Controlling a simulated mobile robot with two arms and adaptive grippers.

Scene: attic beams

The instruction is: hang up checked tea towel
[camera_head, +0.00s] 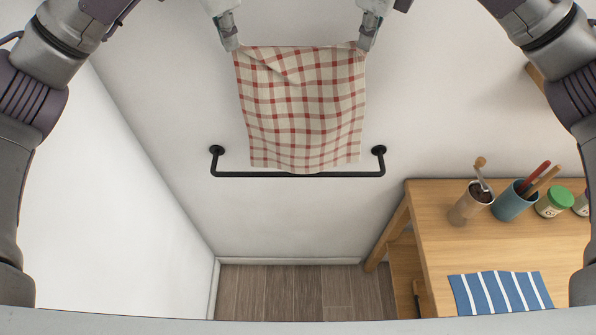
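The checked tea towel (300,105) is cream with red checks and hangs spread out between my two grippers. My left gripper (231,44) is shut on its upper left corner. My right gripper (364,44) is shut on its upper right corner. A black towel bar (232,174) is fixed to the wall below the grippers. The towel's lower edge overlaps the middle of the bar in the picture and hides part of it. I cannot tell whether the towel touches the bar.
A wooden table (432,240) stands at the right, with a blue striped cloth (500,292), a grinder (470,205), a blue cup (513,203) of utensils and a green-lidded jar (554,202). A white wall (110,220) closes the left side. The floor (300,290) below the bar is clear.

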